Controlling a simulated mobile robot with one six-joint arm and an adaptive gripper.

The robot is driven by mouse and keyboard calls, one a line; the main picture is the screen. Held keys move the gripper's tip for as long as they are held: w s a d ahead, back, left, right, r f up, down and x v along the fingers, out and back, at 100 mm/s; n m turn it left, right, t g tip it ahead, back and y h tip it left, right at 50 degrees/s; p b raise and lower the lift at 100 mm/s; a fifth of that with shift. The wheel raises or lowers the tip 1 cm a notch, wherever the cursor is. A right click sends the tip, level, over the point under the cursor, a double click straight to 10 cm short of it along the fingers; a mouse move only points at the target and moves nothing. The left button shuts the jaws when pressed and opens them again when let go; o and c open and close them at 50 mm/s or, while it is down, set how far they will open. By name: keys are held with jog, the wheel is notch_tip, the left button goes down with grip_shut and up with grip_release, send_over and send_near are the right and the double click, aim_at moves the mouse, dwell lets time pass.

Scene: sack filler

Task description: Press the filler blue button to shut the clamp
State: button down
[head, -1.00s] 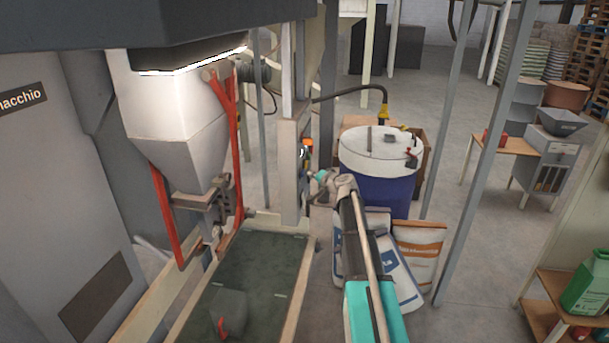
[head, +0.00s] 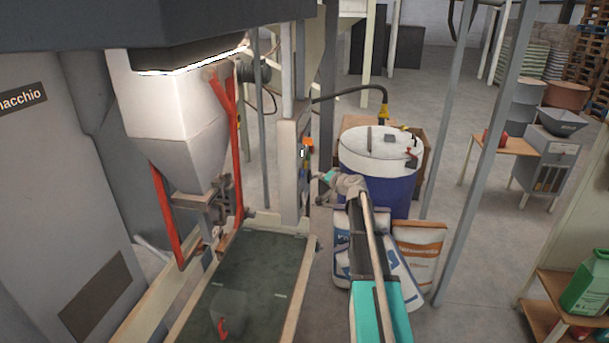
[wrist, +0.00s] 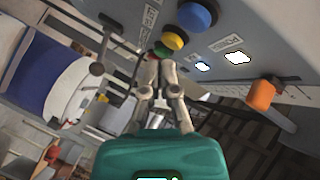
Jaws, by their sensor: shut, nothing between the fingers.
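The blue button (wrist: 197,16) is a round cap on the grey filler panel (wrist: 232,30), at the top of the wrist view. In the head view my gripper (head: 322,186) is just right of the filler post (head: 290,170). The clamp (head: 212,207) hangs under the white hopper; its state is unclear.
An orange knob (wrist: 262,95) sticks out of the panel, right of my gripper. A blue drum (head: 378,185) with a white lid and several sacks (head: 415,245) stand close beside my arm. Red bars (head: 236,150) flank the hopper (head: 170,110).

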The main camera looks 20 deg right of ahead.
jog(key=shift+s+d, duration=0.55)
jog(key=shift+d, duration=0.2)
jog(key=shift+s+d, duration=0.5)
jog(key=shift+d, duration=0.25)
jog(key=s+a+f+n+g+y+b, duration=0.1)
jog(key=s+a+f+n+g, duration=0.4)
jog(key=a, duration=0.7)
jog(key=s+a+f+n+g+y+b, duration=0.1)
jog(key=s+a+f+g, duration=0.2)
jog(key=s+a+f, duration=0.6)
jog(key=s+a+f+n+g+h+b, duration=0.1)
jog(key=s+a+f+g+h, duration=0.1)
jog(key=s+a, duration=0.3)
jog(key=s+a+f+n+g+h, duration=0.2)
jog(key=s+a+g, duration=0.3)
jog(key=s, duration=0.8)
jog(key=shift+a+h+b, duration=0.15)
jog(key=shift+h+b, duration=0.2)
jog(key=shift+h, duration=0.25)
